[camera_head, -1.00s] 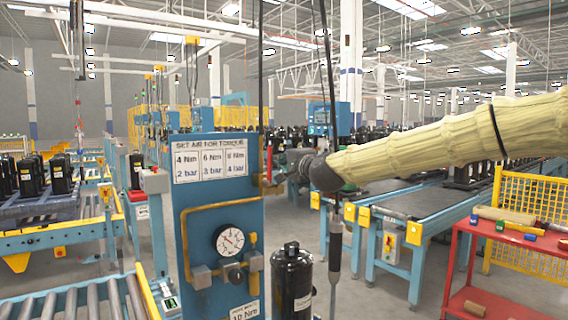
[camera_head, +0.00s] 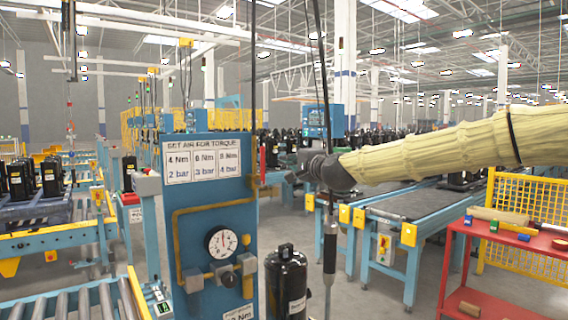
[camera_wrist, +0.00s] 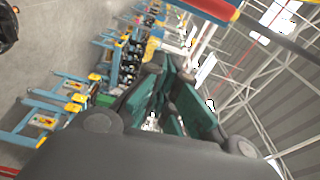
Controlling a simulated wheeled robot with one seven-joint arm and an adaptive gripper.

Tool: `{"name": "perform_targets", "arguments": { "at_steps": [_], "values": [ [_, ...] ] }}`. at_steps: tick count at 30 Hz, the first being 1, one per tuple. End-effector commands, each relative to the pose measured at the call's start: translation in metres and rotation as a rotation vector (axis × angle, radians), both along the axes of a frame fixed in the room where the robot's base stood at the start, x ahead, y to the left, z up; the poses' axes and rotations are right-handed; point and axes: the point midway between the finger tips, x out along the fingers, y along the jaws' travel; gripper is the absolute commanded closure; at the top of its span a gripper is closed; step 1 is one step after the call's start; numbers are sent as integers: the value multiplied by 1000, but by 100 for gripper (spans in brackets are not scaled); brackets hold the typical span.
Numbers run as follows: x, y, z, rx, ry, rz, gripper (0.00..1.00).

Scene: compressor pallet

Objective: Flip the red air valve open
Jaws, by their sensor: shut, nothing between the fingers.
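The red air valve (camera_head: 262,163) shows as a thin, upright red handle at the right edge of the blue panel (camera_head: 212,205), beside the torque chart. My gripper (camera_head: 289,177) is just right of the valve at about its height, with a small gap between them in the picture. In the wrist view my gripper (camera_wrist: 165,118) has its green fingers drawn together with nothing between them. A red bar with yellow and blue edges (camera_wrist: 212,8) crosses the top of the wrist view; I cannot tell whether it is the valve handle. The pressure gauge (camera_head: 221,242) is low on the panel.
A black compressor (camera_head: 286,285) stands right of the panel's foot. A dark hanging tool (camera_head: 330,245) is below my wrist. A red table (camera_head: 510,240) is at the right, and conveyors (camera_head: 410,210) run behind. Open floor lies between them.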

Motion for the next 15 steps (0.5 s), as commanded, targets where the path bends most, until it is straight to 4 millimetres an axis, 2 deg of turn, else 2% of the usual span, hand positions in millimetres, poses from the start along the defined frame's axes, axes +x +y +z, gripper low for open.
{"name": "perform_targets", "arguments": {
  "at_steps": [9,15],
  "values": [
    [-43,-18,0,1,-2,3,100],
    [-64,-29,0,0,-1,2,100]
  ]
}}
